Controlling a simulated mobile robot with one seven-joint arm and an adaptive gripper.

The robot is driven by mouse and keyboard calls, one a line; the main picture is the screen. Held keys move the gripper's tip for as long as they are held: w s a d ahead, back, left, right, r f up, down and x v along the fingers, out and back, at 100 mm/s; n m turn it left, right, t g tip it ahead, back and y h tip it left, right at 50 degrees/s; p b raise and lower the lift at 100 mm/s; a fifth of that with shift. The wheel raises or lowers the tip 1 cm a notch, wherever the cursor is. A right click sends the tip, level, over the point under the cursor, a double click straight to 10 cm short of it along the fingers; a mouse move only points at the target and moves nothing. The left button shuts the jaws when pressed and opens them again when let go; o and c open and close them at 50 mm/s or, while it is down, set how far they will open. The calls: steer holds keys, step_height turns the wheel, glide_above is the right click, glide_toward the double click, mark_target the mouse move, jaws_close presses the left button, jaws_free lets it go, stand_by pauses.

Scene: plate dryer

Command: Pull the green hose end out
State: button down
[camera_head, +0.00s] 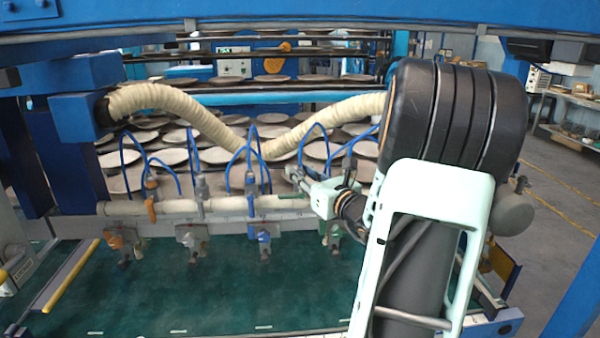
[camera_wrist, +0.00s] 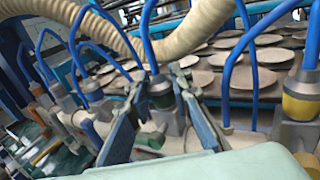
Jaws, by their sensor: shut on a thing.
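The green hose end (camera_wrist: 161,97) is a dark green collar with a blue hose rising from it, in the middle of the wrist view. My gripper (camera_wrist: 157,84) has one finger on either side of it and is shut on it. The collar stands roughly upright, still at the grey fitting below it; whether any gap lies between them I cannot tell. In the head view my gripper (camera_head: 295,175) reaches in from the right to the pale pipe row. The green collar is not clear there.
A yellow-collared hose end (camera_wrist: 301,98) stands to the right in the wrist view. Other blue hoses rise left of my gripper. A thick cream hose (camera_head: 190,110) sags behind the row. Round plates (camera_head: 214,155) lie on racks behind; a green belt (camera_head: 200,295) lies in front.

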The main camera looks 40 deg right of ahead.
steer(key=shift+r+p, duration=0.45)
steer(key=shift+r, duration=0.8)
steer(key=c, duration=1.7)
jaws_free()
steer(key=shift+s, duration=0.1)
steer(key=s, duration=0.8)
steer(key=s+a, duration=0.1)
steer(key=s, duration=0.2)
steer(key=shift+s, duration=0.4)
